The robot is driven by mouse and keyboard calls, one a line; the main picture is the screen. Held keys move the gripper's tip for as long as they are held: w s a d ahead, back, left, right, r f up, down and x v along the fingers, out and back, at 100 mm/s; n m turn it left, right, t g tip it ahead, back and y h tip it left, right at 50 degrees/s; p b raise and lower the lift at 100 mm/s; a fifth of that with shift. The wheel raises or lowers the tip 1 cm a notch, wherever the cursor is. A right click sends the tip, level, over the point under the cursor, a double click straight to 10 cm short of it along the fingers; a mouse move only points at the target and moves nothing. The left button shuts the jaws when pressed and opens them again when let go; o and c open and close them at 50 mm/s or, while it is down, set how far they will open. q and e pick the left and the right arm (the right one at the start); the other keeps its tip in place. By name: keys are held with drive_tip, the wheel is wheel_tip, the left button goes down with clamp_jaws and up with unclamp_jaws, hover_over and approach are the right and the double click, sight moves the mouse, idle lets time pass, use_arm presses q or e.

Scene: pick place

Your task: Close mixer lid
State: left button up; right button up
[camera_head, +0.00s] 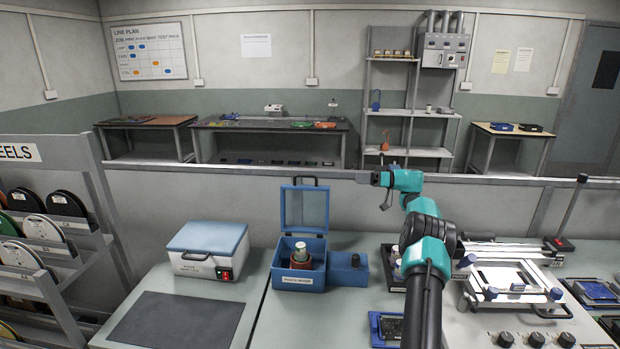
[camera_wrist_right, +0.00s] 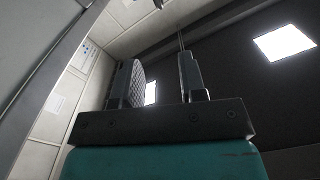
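The paste mixer (camera_head: 299,270) is a blue box on the bench, left of my right arm in the head view. Its blue-framed lid (camera_head: 305,208) with a clear panel stands upright, open, at the back, with a dark handle on top. My right gripper (camera_head: 378,178) is raised above and to the right of the mixer, apart from the lid. In the right wrist view its two fingers (camera_wrist_right: 162,75) are spread with nothing between them. My left gripper is not in view.
A white case with a blue top (camera_head: 208,248) and a dark mat (camera_head: 176,319) lie left of the mixer. A blue side block with a black knob (camera_head: 348,268) adjoins it. A white frame fixture (camera_head: 510,280) stands right. A reel rack (camera_head: 75,170) stands far left.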

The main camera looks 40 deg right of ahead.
sight(313, 176)
drive_tip(key=shift+w, duration=0.1)
drive_tip(key=x, duration=1.7)
drive_tip(key=shift+w+a, duration=0.1)
drive_tip(key=shift+w, duration=0.1)
drive_tip(key=shift+c, duration=0.2)
clamp_jaws()
